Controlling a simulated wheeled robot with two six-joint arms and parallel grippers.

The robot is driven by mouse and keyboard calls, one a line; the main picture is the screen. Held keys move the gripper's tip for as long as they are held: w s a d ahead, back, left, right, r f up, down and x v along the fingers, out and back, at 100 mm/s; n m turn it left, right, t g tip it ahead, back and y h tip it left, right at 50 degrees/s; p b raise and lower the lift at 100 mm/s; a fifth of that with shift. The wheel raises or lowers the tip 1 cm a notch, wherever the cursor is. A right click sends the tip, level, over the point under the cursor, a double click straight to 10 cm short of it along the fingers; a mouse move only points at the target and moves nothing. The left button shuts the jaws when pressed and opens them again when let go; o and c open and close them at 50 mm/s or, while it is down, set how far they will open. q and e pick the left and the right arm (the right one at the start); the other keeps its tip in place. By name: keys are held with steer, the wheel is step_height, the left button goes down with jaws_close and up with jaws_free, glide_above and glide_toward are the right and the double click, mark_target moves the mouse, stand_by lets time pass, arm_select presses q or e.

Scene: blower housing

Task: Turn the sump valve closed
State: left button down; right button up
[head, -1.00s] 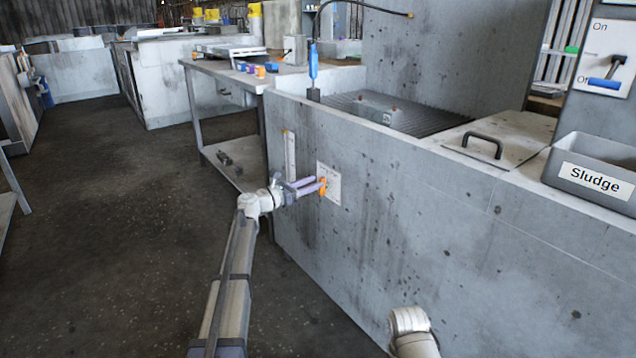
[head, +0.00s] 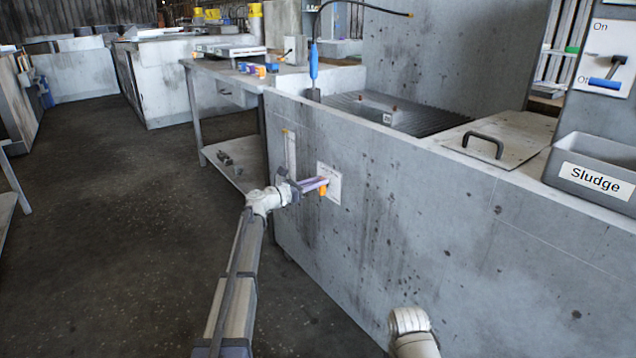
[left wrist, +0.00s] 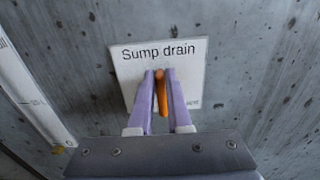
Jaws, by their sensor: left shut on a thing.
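The sump valve's orange handle (left wrist: 162,95) shows in the left wrist view in front of a white plate labelled "Sump drain" (left wrist: 190,60). In the head view a bit of the orange handle (head: 323,190) shows below the fingers, on the white plate (head: 335,188) on the concrete housing wall. My left gripper (head: 322,184) is shut on the orange handle; its purple fingers lie on both sides of it in the left wrist view (left wrist: 162,78). The fingers partly hide the handle and the plate. My right gripper is not in view.
A vertical gauge strip (head: 291,150) is on the wall left of the plate. A grey bin marked "Sludge" (head: 600,158) and a lid with a black handle (head: 483,143) are on top at right. A metal table (head: 225,75) stands behind. The floor at left is clear.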

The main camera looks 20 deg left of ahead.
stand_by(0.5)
arm_select(q)
steer(key=m, duration=0.4)
steer(key=shift+s+d+f, duration=0.15)
steer(key=shift+s+d, duration=0.15)
steer(key=shift+d, duration=0.1)
steer(key=m, duration=0.3)
steer(key=m+b, duration=0.1)
steer(key=shift+s+d+f+m, duration=0.3)
steer(key=shift+d+m, duration=0.05)
steer(key=shift+m, duration=0.05)
steer(key=m, duration=0.4)
steer(key=shift+s+d+f+b, duration=0.15)
steer(key=shift+d+f+b, duration=0.05)
steer(key=shift+f+b, duration=0.2)
steer(key=shift+d+f+m+b, duration=0.1)
steer(key=shift+f+m+b, duration=0.15)
steer(key=shift+m, duration=1)
steer(key=shift+f+m+b, duration=0.15)
steer(key=shift+f+m, duration=0.05)
steer(key=shift+m, duration=1.05)
steer(key=shift+s, duration=0.1)
steer(key=c, duration=0.9)
jaws_free()
steer(key=shift+o, duration=0.2)
